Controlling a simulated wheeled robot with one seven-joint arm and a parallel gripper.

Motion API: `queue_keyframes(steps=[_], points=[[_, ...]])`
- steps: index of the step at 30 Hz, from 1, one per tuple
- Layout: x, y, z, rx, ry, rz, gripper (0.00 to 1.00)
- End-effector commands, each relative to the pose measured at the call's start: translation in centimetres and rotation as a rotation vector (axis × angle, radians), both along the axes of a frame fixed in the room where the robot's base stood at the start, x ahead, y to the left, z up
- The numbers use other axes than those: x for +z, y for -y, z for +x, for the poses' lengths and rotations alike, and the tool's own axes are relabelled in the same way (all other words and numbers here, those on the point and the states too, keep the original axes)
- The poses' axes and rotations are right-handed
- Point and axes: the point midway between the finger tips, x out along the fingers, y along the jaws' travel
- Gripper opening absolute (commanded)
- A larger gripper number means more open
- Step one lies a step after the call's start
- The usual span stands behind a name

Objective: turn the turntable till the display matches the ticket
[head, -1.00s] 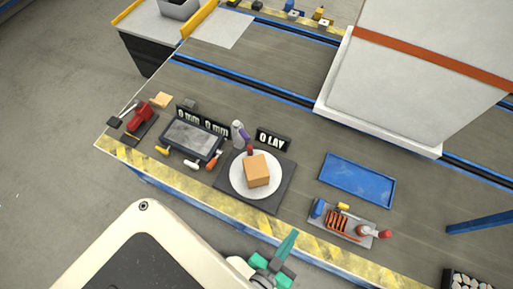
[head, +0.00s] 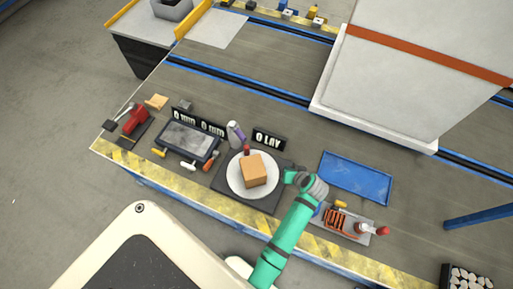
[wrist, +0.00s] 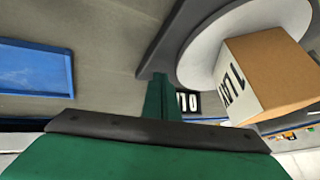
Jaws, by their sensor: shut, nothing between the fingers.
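The turntable is a white disc (head: 234,186) on a dark square base (head: 225,187). A brown cardboard box (head: 252,168) sits on the disc. In the wrist view the box (wrist: 290,75) shows dark lettering on one side, above the white disc (wrist: 205,65). My gripper (head: 290,175) is just right of the disc, over the base's right edge. Its shut fingers (wrist: 158,98) show in the wrist view, apart from the box. I cannot make out a ticket.
A blue tray (head: 356,178) lies to the right. A grey tray of tools (head: 352,228) is in front of it. A purple-white bottle (head: 235,134) stands behind the turntable.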

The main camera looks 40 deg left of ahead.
Motion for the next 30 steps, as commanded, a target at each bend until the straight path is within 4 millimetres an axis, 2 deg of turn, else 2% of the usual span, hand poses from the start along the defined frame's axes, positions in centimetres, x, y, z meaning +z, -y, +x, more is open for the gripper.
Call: queue_keyframes(steps=[1, 6, 12, 16, 19, 23, 30], points=[[0.8, -1.3, 1.3, 0.058, -0.019, 0.008, 0.0], [3.7, -5.0, 3.4, 0.274, -0.107, 0.028, 0.0], [7.3, -7.4, 4.4, 0.469, -0.175, 0.045, 0.0], [8.6, -8.2, 4.5, 0.54, -0.196, 0.051, 0.0], [8.8, -8.6, 4.4, 0.562, -0.205, 0.053, 0.0], [7.9, -9.3, 4.2, 0.566, -0.207, 0.053, 0.0], [4.6, -11.7, 3.5, 0.565, -0.208, 0.053, 0.0]])
